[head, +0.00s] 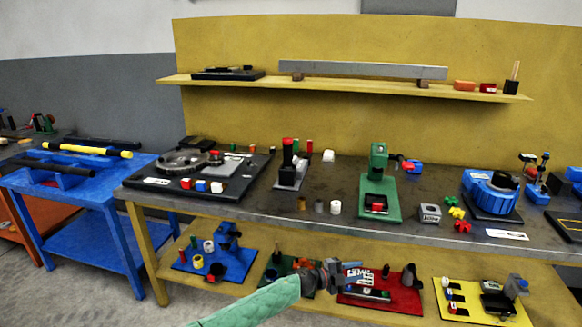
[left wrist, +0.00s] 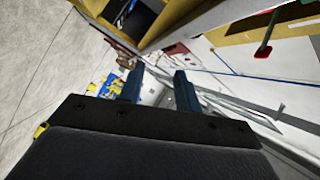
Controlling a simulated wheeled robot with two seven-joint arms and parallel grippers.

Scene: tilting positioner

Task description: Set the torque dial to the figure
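I cannot tell for certain which thing is the torque dial, and no figure is legible. A grey round disc (head: 183,162) lies on a black board (head: 240,184) at the left of the workbench. A blue round-bodied device (head: 490,192) stands on a dark base at the right. My left gripper (head: 357,274) is in front of the lower shelf, below and away from both. In the left wrist view its two blue fingers (left wrist: 158,86) stand apart with nothing between them. My right gripper is in neither view.
The grey workbench (head: 330,240) carries a green stand (head: 380,190), a grey block (head: 430,213) and small coloured parts. Its lower shelf holds a blue board (head: 215,265), a red board (head: 405,290) and a yellow board (head: 480,310). A blue table (head: 95,190) stands left.

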